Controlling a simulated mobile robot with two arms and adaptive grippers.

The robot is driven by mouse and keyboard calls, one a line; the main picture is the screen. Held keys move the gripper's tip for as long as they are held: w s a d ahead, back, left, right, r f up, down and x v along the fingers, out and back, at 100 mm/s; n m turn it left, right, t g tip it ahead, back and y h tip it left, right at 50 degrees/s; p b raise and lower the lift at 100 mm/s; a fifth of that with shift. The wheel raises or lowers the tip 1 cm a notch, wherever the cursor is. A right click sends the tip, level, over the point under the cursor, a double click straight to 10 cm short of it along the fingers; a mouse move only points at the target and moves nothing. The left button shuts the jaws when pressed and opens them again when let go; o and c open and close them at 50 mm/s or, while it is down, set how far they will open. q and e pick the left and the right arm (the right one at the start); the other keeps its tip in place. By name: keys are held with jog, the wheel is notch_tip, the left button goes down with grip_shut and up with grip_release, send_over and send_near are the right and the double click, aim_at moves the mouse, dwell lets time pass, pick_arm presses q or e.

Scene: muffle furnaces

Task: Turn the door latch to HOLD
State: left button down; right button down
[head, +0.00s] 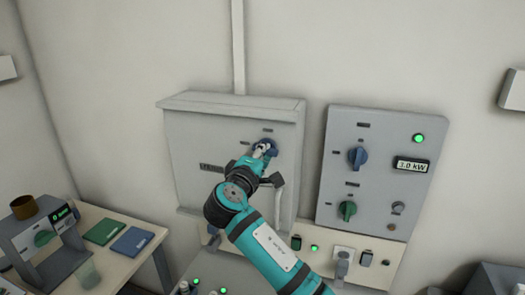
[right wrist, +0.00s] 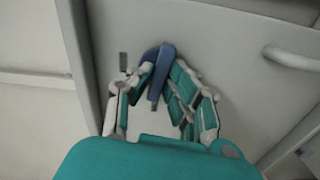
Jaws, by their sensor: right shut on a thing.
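The door latch is a blue knob (head: 272,145) on the front of the grey wall cabinet (head: 190,145), high on the right side of its door. My right gripper (head: 263,151) reaches up to it from below and is shut on it. In the right wrist view the blue knob (right wrist: 162,66) stands between the fingers of my right gripper (right wrist: 158,85), its bar slightly tilted from vertical. The fingers hide part of the knob in the head view. The lettering by it is too small to read. My left gripper is not in view.
A door handle (head: 279,200) is just below right of the latch, close to my right arm. A grey panel (head: 340,215) with blue and green knobs and a "3.0 kW" display hangs to the right. A bench (head: 145,222) with a small device and booklets stands at left.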

jog(key=shift+r+n+p, duration=0.15)
jog(key=shift+n+p, duration=0.2)
jog(key=shift+n, duration=0.55)
jog(key=c, duration=1.3)
grip_release()
jog(key=shift+w, duration=0.1)
jog(key=v, duration=0.7)
jog(key=shift+s, duration=0.2)
jog(key=shift+s+f, duration=0.1)
jog(key=shift+f, duration=0.1)
